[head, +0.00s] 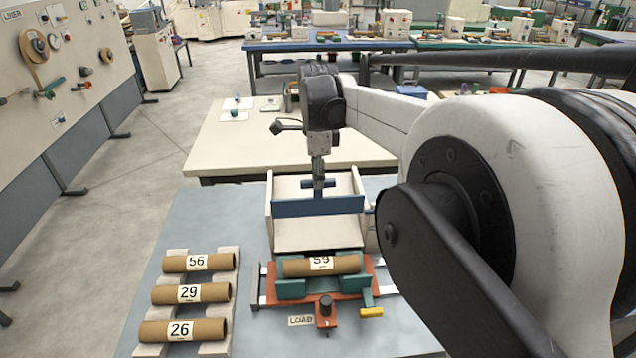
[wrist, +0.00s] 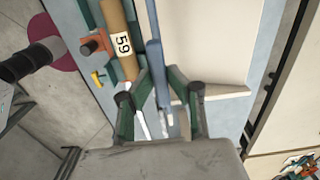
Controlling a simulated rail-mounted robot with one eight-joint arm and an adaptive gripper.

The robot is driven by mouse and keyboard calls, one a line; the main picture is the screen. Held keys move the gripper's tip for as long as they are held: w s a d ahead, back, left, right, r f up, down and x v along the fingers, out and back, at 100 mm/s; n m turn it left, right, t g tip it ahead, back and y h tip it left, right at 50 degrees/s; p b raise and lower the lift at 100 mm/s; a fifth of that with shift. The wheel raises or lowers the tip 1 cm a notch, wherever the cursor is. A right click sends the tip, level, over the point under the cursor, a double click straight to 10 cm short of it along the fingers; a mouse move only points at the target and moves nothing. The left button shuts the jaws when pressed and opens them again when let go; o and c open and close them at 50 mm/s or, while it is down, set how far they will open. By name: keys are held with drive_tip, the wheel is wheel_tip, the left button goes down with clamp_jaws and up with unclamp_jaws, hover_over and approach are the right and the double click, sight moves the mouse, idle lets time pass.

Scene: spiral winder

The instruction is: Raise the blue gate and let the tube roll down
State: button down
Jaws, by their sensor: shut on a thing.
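The blue gate (head: 318,206) is a wide bar with a small handle on top, standing across the cream ramp (head: 310,238). My gripper (head: 318,184) comes down from above and is shut on the gate's handle. In the wrist view the gate (wrist: 153,55) shows edge-on between the fingers (wrist: 158,82). Ramp surface shows below the gate in the head view; the size of any gap under it is hard to tell. The brown cardboard tube 59 (head: 340,266) lies level in the teal cradle (head: 291,289) below the ramp's near end. The tube (wrist: 113,18) lies left of the gate in the wrist view.
Tubes 56 (head: 176,264), 29 (head: 164,296) and 26 (head: 155,332) lie on a pale rack at the left. The cradle sits on a red base (head: 264,288) near a LOAD label (head: 301,320). A pale table (head: 235,150) stands behind the ramp.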

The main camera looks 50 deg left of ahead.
drive_tip(key=shift+r, duration=0.15)
drive_tip(key=c, duration=1.7)
unclamp_jaws()
wheel_tip(320, 180, up, 12)
